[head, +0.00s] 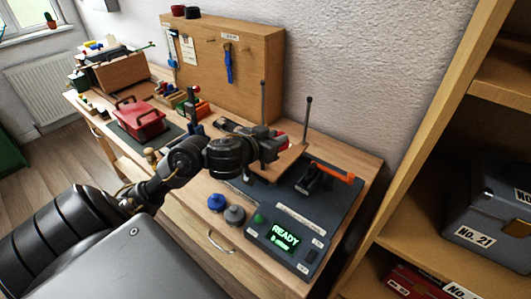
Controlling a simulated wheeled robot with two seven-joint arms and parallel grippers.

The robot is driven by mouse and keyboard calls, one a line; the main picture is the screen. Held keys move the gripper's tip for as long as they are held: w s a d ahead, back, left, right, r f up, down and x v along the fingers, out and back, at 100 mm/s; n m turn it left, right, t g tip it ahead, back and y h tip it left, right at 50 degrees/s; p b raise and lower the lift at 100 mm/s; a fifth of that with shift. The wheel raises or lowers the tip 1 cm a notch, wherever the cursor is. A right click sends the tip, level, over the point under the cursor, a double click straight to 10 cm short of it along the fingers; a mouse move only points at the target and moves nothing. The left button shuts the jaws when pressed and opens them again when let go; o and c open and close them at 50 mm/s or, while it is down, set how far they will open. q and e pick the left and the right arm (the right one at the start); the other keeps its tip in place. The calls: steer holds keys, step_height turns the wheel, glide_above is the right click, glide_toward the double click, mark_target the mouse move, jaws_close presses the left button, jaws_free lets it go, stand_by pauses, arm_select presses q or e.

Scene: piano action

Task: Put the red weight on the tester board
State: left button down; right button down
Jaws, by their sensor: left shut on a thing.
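My left gripper (273,147) reaches over the tester from the left and is shut on the red weight (283,141), which is mostly hidden by the fingers. The gripper and the weight are over the wooden tester board (289,164) between two upright posts. I cannot tell whether the weight touches the board. The dark tester base (330,211) has a green-lit display (284,238) reading READY. My right gripper is not in view.
A blue weight (216,202) and a grey weight (235,215) stand at the tester's front left. An orange-tipped lever (332,173) is right of the board. A wooden pegboard (225,65) stands behind, and a shelf unit (425,150) at right.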

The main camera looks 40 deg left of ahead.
arm_select(q)
steer(key=w+a+f+b, duration=0.1)
steer(key=a+f, duration=0.1)
steer(key=w+a+f+b, duration=0.1)
steer(key=a+f, duration=0.1)
steer(key=w+a+f+b, duration=0.2)
steer(key=shift+w+a+f, duration=0.1)
steer(key=shift+a+f, duration=0.05)
steer(key=shift+f, duration=0.05)
steer(key=shift+w+a+f, duration=0.1)
steer(key=shift+a+f, duration=0.05)
steer(key=shift+a, duration=0.05)
steer(key=f, duration=0.1)
steer(key=f+b, duration=0.1)
steer(key=f, duration=0.1)
steer(key=shift+w+a+f+b, duration=0.2)
steer(key=shift+a+f+b, duration=0.05)
steer(key=shift+a+b, duration=0.1)
steer(key=shift+f, duration=0.2)
steer(key=shift+f, duration=0.1)
steer(key=shift+f, duration=0.15)
steer(key=c, duration=1.2)
jaws_free()
steer(key=shift+d, duration=0.1)
steer(key=shift+c, duration=0.2)
